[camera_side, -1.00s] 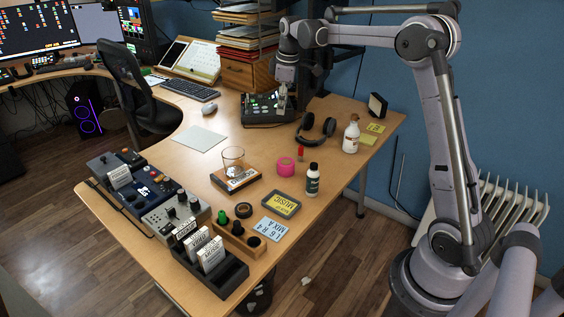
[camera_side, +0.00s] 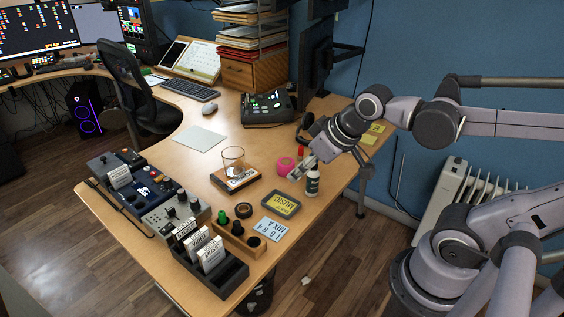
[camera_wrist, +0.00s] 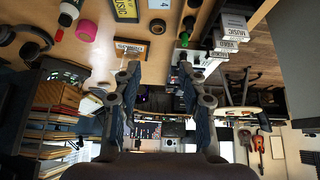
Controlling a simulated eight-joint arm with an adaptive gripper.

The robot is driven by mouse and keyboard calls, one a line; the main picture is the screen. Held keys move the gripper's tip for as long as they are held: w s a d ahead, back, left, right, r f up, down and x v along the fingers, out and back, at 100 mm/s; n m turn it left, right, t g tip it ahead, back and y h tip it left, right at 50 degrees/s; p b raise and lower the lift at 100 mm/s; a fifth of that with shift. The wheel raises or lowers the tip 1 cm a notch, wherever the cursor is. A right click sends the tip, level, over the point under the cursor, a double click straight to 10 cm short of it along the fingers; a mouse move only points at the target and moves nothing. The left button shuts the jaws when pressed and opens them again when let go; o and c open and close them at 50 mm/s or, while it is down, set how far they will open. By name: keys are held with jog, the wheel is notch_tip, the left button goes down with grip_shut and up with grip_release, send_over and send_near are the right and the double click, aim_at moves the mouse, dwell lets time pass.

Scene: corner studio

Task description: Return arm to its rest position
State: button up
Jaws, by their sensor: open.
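My arm reaches in from the right in the side view. My gripper (camera_side: 300,170) hangs above the desk, in front of the pink tape roll (camera_side: 285,166) and the dark bottle (camera_side: 313,184) in the picture. I cannot tell its exact height or whether it touches them. In the wrist view, the two fingers of my gripper (camera_wrist: 159,72) stand wide apart with nothing held between them. The wrist camera looks across the desk towards the room.
The headphones (camera_side: 304,127) are partly hidden by my arm. A white radiator (camera_side: 449,190) stands at right. A pale sheet (camera_side: 198,138) lies left.

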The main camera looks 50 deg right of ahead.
jog(key=shift+s+a+f, duration=0.45)
jog(key=shift+s+f, duration=0.35)
jog(key=shift+s, duration=0.05)
